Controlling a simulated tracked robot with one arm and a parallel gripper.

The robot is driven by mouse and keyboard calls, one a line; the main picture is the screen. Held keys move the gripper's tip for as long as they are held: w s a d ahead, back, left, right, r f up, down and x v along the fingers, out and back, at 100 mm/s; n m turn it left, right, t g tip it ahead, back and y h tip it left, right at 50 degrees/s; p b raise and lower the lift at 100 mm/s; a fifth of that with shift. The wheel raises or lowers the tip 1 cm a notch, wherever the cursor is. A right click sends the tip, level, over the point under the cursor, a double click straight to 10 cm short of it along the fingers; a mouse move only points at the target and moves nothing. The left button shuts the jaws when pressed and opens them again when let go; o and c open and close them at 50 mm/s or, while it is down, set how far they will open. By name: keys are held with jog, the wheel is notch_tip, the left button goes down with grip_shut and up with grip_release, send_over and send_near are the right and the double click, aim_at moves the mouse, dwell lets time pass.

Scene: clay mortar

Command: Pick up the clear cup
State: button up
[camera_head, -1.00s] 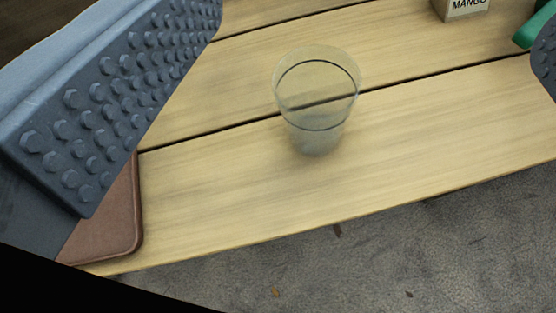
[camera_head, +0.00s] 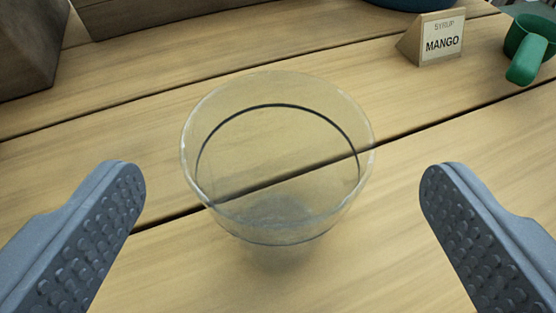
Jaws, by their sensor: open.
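The clear cup (camera_head: 275,215) stands upright on the wooden plank table (camera_head: 60,170), in the middle of the view. It is transparent, with a dark ring line near its rim, and the gap between planks shows through it. My gripper (camera_head: 282,190) is open, with one grey studded finger to the left of the cup and the other to the right. There is visible space between each finger and the cup. The cup looks empty.
A small "Syrup Mango" sign (camera_head: 440,40) stands at the back right. A green scoop or cup with a handle (camera_head: 528,48) is at the far right. A dark box-like object (camera_head: 28,45) is at the back left. The planks around the cup are clear.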

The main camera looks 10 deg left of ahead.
jog(key=shift+b+x, duration=0.8)
jog(key=shift+x, duration=2.4)
jog(key=shift+w+a+f, duration=0.15)
jog(key=shift+w, duration=0.1)
jog(key=c, duration=1.3)
jog(key=shift+r, duration=0.6)
jog(key=p, duration=0.3)
send_near(278, 94)
jog(key=s+d, duration=0.2)
jog(key=shift+s+d+r+b, duration=0.1)
jog(key=shift+s+d+b, duration=0.25)
jog(key=shift+s+b, duration=0.85)
jog(key=shift+s+d+r+b, duration=0.1)
jog(key=shift+s+d+b, duration=0.35)
jog(key=shift+b, duration=1.45)
jog(key=shift+s+d+r+b, duration=0.1)
jog(key=shift+s+d+b, duration=0.15)
jog(key=shift+s+b, duration=1)
